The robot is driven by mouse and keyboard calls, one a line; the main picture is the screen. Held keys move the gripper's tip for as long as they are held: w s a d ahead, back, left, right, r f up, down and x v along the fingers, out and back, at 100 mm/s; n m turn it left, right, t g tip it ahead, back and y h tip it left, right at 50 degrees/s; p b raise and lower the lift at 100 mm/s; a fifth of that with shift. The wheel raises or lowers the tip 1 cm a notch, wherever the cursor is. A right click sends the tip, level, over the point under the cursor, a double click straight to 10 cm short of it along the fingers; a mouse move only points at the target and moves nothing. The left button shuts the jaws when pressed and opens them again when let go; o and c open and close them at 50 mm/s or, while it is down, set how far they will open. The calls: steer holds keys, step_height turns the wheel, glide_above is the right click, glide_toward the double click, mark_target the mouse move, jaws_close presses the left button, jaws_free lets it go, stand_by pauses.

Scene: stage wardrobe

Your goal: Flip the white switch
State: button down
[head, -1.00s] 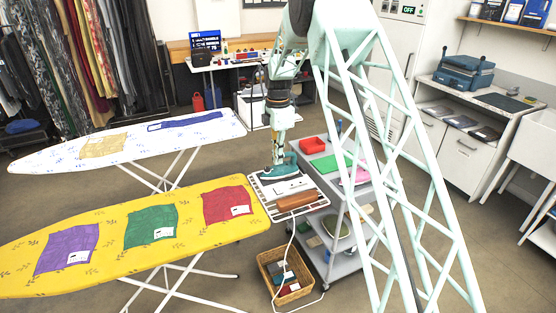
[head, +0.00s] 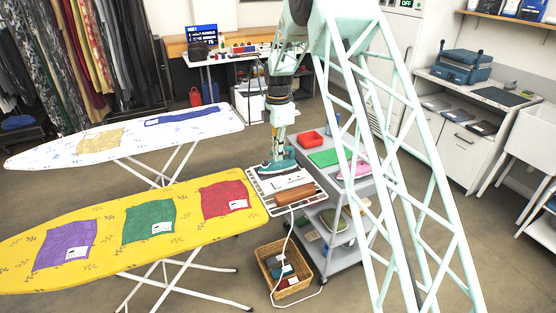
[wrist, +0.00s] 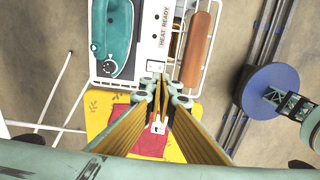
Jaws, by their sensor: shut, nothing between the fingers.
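A small white plate (wrist: 155,66), apparently the white switch, sits at the near end of a white panel (wrist: 152,22) marked "HEAT READY" in the wrist view. The panel lies between a teal iron (wrist: 112,38) and a brown roller (wrist: 196,50). My gripper (wrist: 162,88) is shut and empty, its tips just below the plate in the picture; I cannot tell whether they touch. In the head view my gripper hangs over the ironing station (head: 262,186) beside the roller (head: 295,195), and the switch cannot be made out.
A yellow ironing board (head: 100,205) with coloured cloths adjoins the station on the left.

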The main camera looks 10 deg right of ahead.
mark_target(277, 183)
step_height(277, 183, down, 13)
steer(key=shift+b, duration=0.7)
stand_by(0.3)
steer(key=shift+s+f, duration=0.2)
steer(key=shift+f, duration=0.3)
steer(key=shift+w+r, duration=0.1)
steer(key=shift+w, duration=0.1)
steer(key=shift+w+a+r, duration=0.1)
steer(key=shift+w+r, duration=0.05)
steer(key=shift+w, duration=0.4)
steer(key=shift+r, duration=0.15)
step_height(277, 183, up, 14)
steer(key=p, duration=0.2)
steer(key=shift+p, duration=0.3)
stand_by(0.5)
